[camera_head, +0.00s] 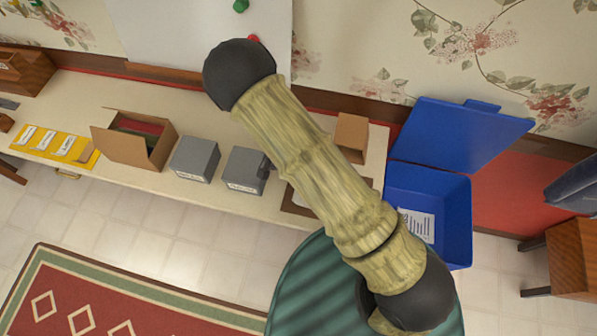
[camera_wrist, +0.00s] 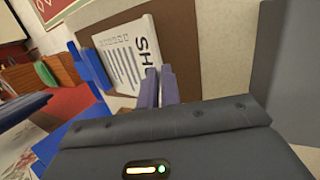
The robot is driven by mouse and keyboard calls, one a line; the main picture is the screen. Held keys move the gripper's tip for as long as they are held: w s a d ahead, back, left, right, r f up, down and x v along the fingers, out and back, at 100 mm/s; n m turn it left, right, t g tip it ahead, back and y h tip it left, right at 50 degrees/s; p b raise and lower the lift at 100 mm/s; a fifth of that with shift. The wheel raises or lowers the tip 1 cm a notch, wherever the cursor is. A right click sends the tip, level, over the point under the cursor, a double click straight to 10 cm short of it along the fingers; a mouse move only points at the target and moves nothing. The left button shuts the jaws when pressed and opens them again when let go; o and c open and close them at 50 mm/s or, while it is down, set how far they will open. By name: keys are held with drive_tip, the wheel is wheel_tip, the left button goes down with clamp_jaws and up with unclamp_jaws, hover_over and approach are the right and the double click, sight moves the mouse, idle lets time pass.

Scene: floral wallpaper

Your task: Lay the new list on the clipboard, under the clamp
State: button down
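In the wrist view my gripper (camera_wrist: 161,86) has its two narrow purple-grey fingers close together at the edge of a white printed list (camera_wrist: 123,58), and they look shut on it. The large letters "SH" show beside the fingers. Behind the list is a brown board (camera_wrist: 178,32), which looks like the clipboard. In the head view my arm covers most of the clipboard (camera_head: 299,198), and my gripper is hidden. I cannot make out the clamp, or whether the list touches the board.

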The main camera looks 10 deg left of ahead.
drive_tip(key=shift+a+f+h, duration=0.2)
drive_tip(key=shift+f+h, duration=0.1)
drive_tip(key=shift+f, duration=0.15)
drive_tip(key=c, duration=1.5)
unclamp_jaws()
drive_tip(key=shift+c, duration=0.2)
drive_tip(key=b+v, duration=0.3)
drive_tip(key=v, duration=1.4)
drive_tip(key=shift+r, duration=0.2)
